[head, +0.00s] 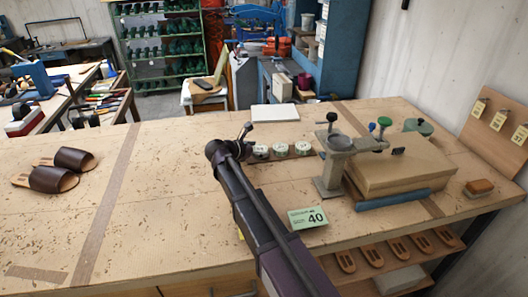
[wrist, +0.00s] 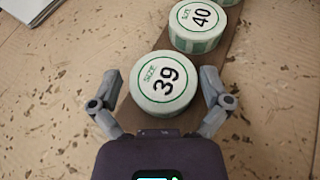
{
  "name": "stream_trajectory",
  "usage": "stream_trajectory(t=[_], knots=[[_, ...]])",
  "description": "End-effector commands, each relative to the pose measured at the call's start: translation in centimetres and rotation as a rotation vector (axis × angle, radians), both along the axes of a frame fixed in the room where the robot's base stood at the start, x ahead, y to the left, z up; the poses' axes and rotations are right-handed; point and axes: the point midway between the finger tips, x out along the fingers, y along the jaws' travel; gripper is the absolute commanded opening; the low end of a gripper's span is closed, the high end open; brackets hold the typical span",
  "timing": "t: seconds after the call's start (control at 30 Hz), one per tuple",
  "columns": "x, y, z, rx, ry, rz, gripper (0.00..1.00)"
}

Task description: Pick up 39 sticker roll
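The 39 sticker roll (wrist: 162,83) is a round white roll with green print, standing flat on a brown wooden strip (wrist: 214,62). In the wrist view it sits between the two grey fingers of my gripper (wrist: 161,80), which are spread wide with gaps on both sides. In the head view my gripper (head: 246,143) is at the left end of the row, beside the leftmost roll (head: 261,152). The 40 roll (wrist: 198,25) stands just behind the 39 roll, and part of a third roll (wrist: 228,2) shows at the top edge.
A grey-green press (head: 333,165) and a cardboard-coloured box (head: 400,165) stand right of the rolls. A green card marked 40 (head: 307,217) is in front. A white pad (head: 275,113) lies behind. Brown sandals (head: 58,168) lie far left; the bench (head: 150,220) between is clear.

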Motion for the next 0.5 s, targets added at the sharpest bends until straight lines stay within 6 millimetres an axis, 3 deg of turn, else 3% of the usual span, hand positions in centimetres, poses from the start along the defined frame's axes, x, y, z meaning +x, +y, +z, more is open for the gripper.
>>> stream_trajectory(t=[0.03, 0.17, 0.2, 0.5], knots=[[-0.01, 0.01, -0.01, 0.0, 0.0, 0.0, 0.73], [-0.01, 0.03, -0.01, 0.0, 0.0, 0.0, 0.35], [-0.02, 0.03, -0.01, 0.0, 0.0, 0.0, 0.32], [-0.02, 0.05, 0.02, 0.001, 0.001, 0.0, 0.31]])
